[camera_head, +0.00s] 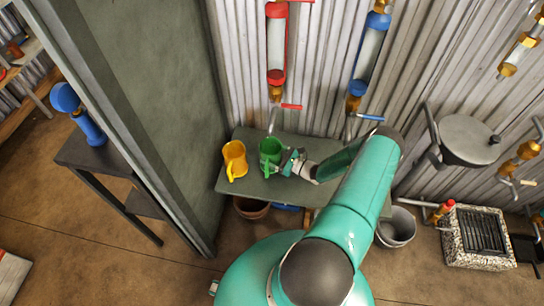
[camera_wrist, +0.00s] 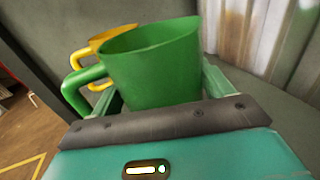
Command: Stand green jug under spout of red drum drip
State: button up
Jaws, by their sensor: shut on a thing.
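The green jug (camera_head: 270,151) is upright at the green-grey bench, near its back, just below the red drum drip (camera_head: 277,45) in the head view. The drip's spout (camera_head: 273,121) ends close above the jug's back edge; I cannot tell whether it is exactly over the opening. My gripper (camera_head: 286,160) is shut on the jug from the right. In the wrist view the jug (camera_wrist: 152,68) stands between the fingers, its handle to the left. Whether its base touches the bench is hidden.
A yellow jug (camera_head: 235,160) stands on the bench (camera_head: 240,188), just left of the green one. A blue drum drip (camera_head: 369,50) hangs to the right on the corrugated wall. A grey partition (camera_head: 175,100) closes the left side. A bucket (camera_head: 397,228) stands on the floor at right.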

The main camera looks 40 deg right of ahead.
jog(key=shift+f, duration=0.45)
dwell(0.6)
jog(key=o, duration=1)
jog(key=shift+s, duration=0.1)
jog(key=v, duration=1.3)
jog(key=shift+s+d, duration=0.1)
jog(key=shift+s, duration=0.25)
jog(key=shift+s, duration=0.1)
